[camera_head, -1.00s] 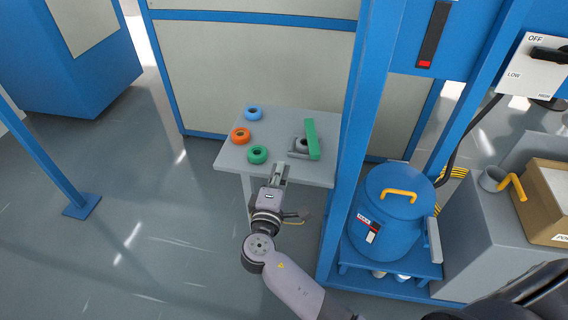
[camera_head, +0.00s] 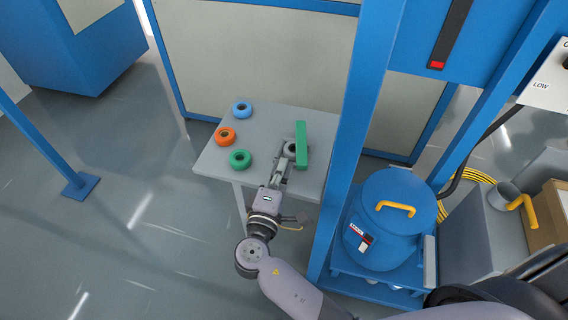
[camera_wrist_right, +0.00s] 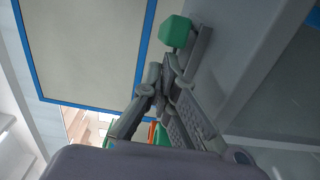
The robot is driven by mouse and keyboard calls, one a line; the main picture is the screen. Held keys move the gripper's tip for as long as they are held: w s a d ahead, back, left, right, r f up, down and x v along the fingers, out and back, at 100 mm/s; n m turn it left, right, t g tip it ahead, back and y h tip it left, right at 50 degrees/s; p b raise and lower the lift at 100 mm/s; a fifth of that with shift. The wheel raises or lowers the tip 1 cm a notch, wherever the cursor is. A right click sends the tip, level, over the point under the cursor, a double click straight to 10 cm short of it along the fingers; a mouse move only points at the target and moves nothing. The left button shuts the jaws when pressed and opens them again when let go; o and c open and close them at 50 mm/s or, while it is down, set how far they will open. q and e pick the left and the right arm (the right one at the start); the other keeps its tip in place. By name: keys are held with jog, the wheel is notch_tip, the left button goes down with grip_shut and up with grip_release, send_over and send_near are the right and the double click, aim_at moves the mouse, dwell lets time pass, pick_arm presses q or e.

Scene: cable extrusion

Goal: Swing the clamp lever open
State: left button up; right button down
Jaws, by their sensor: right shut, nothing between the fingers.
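The clamp lever (camera_head: 302,146) is a long green bar on the right part of a small grey table (camera_head: 267,122). It stands at the right side of a grey clamp (camera_head: 290,148) with a round dark part, partly covered by my gripper. My right gripper (camera_head: 284,164) is shut and empty at the clamp's front left, just left of the lever; I cannot tell whether it touches the clamp. In the right wrist view, the shut fingers (camera_wrist_right: 160,88) point toward a green block (camera_wrist_right: 175,32), apparently the lever's end. My left gripper is not in view.
A panelled wall (camera_head: 255,60) stands behind.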

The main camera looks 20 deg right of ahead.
aim_at(307, 166)
jog(key=shift+s, duration=0.1)
jog(key=shift+s+d+n+t+y+p, duration=0.15)
jog(key=shift+d+n+t+y+p, duration=0.15)
jog(key=shift+d+y, duration=0.1)
jog(key=s+d+n+t+y, duration=0.1)
jog(key=d+y, duration=0.1)
jog(key=shift+s+d+n+y+p, duration=0.2)
jog(key=shift+n+y+p, duration=0.1)
jog(key=shift+n+p, duration=0.1)
jog(key=shift+s+d+n+t+y, duration=0.15)
jog(key=shift+d+n+t+y, duration=0.15)
jog(key=shift+d+y, duration=0.1)
jog(key=shift+s+d, duration=0.3)
jog(key=shift+d, duration=0.5)
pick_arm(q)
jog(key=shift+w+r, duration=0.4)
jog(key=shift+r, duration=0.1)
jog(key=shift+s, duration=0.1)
pick_arm(e)
jog(key=shift+w, duration=0.1)
